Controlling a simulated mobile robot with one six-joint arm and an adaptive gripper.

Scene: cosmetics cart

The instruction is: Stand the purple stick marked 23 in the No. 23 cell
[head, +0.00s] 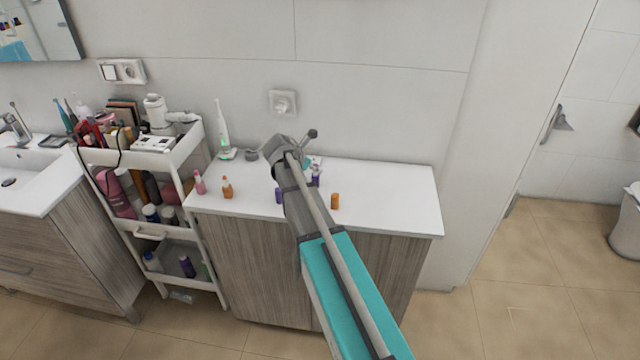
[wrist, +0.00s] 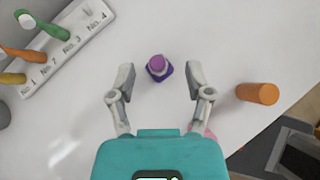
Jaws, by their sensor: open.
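In the wrist view a purple stick (wrist: 157,67) stands on the white counter, seen nearly from above, with a darker purple base. No number can be read on it. My gripper (wrist: 157,80) is open, with one finger on each side of the stick and a gap to each. A pale rack (wrist: 62,62) with number labels lies at the upper left of the wrist view. Labels for low numbers up to No. 4 show; I cannot make out a No. 23 label. In the head view my arm hides most of the gripper and the rack; purple pieces (head: 316,180) show beside the arm.
An orange cylinder (wrist: 258,93) stands right of my gripper, also in the head view (head: 334,201). Orange and green sticks (wrist: 54,32) are at the rack. A pink bottle (head: 200,183) and an orange bottle (head: 227,188) stand on the counter's left. The counter's right end (head: 400,190) is clear.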

